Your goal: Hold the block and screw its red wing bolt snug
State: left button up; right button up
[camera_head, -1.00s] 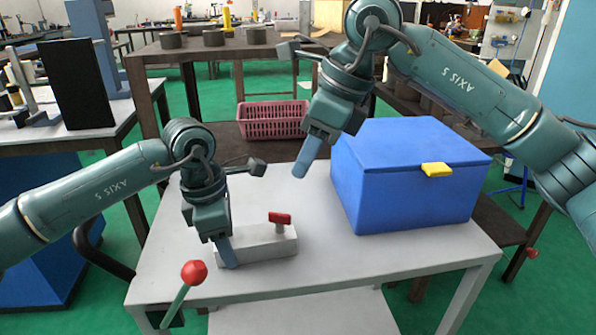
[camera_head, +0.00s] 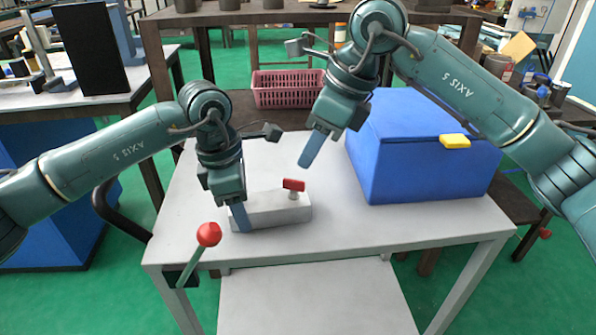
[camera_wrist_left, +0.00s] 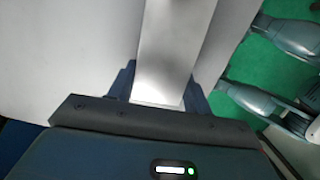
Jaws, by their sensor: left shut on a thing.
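A grey-white block (camera_head: 268,211) lies on the white table. Its red wing bolt (camera_head: 293,185) stands upright near the block's right end, with a short pale shank showing between the red head and the block top. My left gripper (camera_head: 240,218) is shut on the block's left end. In the left wrist view the block (camera_wrist_left: 172,50) runs away from between my fingers. My right gripper (camera_head: 312,150) hangs in the air above and behind the bolt, apart from it. Its fingers overlap in the head view, so its opening cannot be told.
A blue box (camera_head: 420,160) with a yellow latch (camera_head: 454,141) stands on the table's right side. A red-knobbed lever (camera_head: 208,234) rises at the table's front left. A pink basket (camera_head: 287,88) sits behind. The table's front middle is clear.

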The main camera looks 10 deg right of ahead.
aim_at(294, 181)
jog(key=x, duration=0.6)
jog(key=shift+a+f, duration=0.25)
jog(key=shift+f, duration=0.1)
grip_shut()
